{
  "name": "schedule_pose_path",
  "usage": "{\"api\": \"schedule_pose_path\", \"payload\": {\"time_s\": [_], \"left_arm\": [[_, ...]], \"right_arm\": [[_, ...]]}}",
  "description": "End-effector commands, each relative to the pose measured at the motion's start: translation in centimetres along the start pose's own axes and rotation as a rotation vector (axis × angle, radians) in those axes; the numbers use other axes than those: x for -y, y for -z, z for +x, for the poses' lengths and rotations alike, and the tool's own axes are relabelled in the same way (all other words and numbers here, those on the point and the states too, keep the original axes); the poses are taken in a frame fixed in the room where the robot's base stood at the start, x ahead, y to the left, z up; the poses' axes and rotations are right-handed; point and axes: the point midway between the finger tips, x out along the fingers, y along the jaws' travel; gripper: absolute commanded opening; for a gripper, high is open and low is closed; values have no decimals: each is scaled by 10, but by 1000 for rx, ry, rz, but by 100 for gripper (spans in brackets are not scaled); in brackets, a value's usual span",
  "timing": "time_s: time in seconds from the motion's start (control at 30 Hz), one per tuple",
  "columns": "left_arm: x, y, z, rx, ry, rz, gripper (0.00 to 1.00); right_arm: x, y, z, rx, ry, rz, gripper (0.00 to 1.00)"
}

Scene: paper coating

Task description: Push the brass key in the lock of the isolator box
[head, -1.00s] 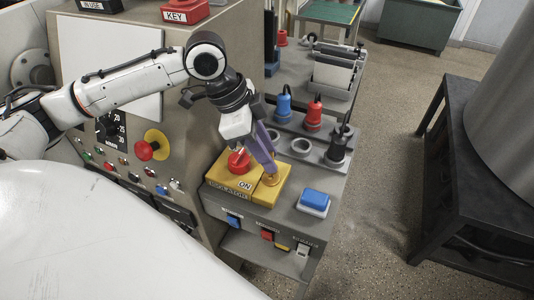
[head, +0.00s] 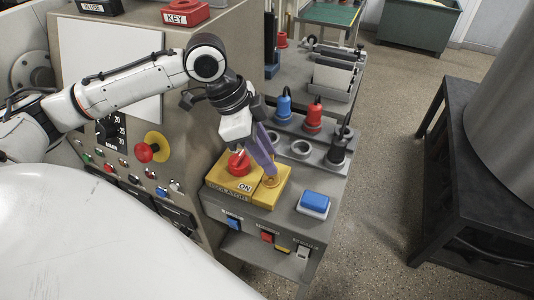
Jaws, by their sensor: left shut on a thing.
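The yellow isolator box (head: 216,184) sits on the grey console top, with a red knob (head: 238,164) on it and an ON label at its front. A round brass lock (head: 272,182) is on the right part of the box. My left gripper (head: 270,171) comes down from above, its purple finger slanting to just over the lock. It is shut on what seems to be the brass key, mostly hidden by the fingers. I cannot tell how deep the key sits in the lock. My right gripper is not in view.
A blue push block (head: 314,200) stands right of the box. Behind are a blue plug (head: 284,103), a red plug (head: 313,116) and a black plug (head: 338,149) beside empty round sockets. A red mushroom button (head: 144,152) is on the panel at left.

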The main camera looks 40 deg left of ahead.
Motion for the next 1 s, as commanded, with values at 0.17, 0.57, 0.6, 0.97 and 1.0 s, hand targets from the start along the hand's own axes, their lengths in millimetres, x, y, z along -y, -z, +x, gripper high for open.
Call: {"api": "schedule_pose_path", "payload": {"time_s": [0.17, 0.57, 0.6, 0.97, 1.0], "left_arm": [[0, 0, 0, 0, 0, 0, 3], [0, -2, 3, 0, 0, 0, 3], [0, -2, 4, 0, 0, 0, 3], [0, -6, 13, 1, -1, -1, 3], [0, -6, 13, 1, -1, -1, 27]], "right_arm": [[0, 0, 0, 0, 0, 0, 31], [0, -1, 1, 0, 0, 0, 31], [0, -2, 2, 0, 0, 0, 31], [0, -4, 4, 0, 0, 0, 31], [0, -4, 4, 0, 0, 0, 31]]}}
